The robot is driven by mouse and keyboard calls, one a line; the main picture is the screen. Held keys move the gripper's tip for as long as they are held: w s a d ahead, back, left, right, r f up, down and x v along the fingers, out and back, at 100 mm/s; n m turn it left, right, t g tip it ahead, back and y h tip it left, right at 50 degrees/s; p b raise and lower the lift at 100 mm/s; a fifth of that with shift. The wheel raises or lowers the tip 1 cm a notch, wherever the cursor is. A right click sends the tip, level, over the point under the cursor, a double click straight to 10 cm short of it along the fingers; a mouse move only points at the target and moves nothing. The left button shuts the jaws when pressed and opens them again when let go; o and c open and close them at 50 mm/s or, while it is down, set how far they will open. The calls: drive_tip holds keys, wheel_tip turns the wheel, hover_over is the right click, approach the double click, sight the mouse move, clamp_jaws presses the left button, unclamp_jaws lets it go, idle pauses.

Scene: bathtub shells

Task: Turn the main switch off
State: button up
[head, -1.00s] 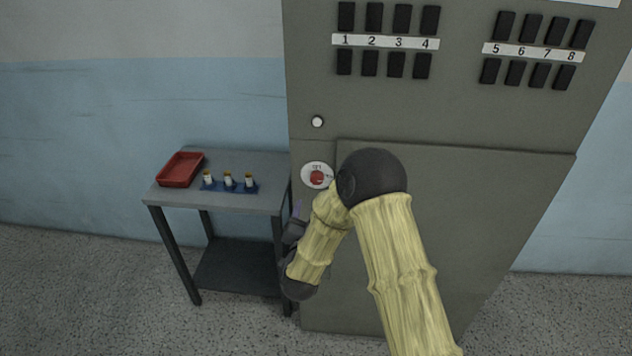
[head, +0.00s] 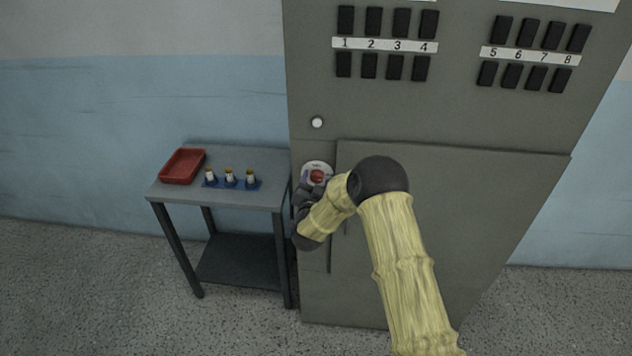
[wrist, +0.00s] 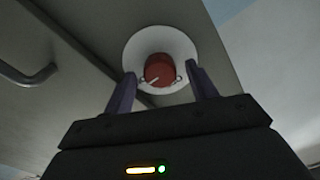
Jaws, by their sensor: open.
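The main switch is a red round knob (head: 317,176) on a white disc (head: 316,167) on the grey cabinet, left of the lower door. In the wrist view the red knob (wrist: 160,70) shows a pale pointer mark aimed to the lower left, and the white disc (wrist: 160,45) surrounds it. My gripper (wrist: 160,88) is open, with its two purple fingers apart, one on each side below the knob. I cannot tell whether they touch it. In the head view my gripper (head: 308,186) is at the disc's lower left and partly hides it.
A grey side table (head: 240,160) stands left of the cabinet (head: 450,120). It bears a red tray (head: 183,166) and a blue holder (head: 240,186) with small fuse-like pieces. A white round button (head: 317,123) is above the switch. A door handle (wrist: 30,76) shows left in the wrist view.

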drive_tip(key=shift+c, duration=0.5)
drive_tip(key=c, duration=0.9)
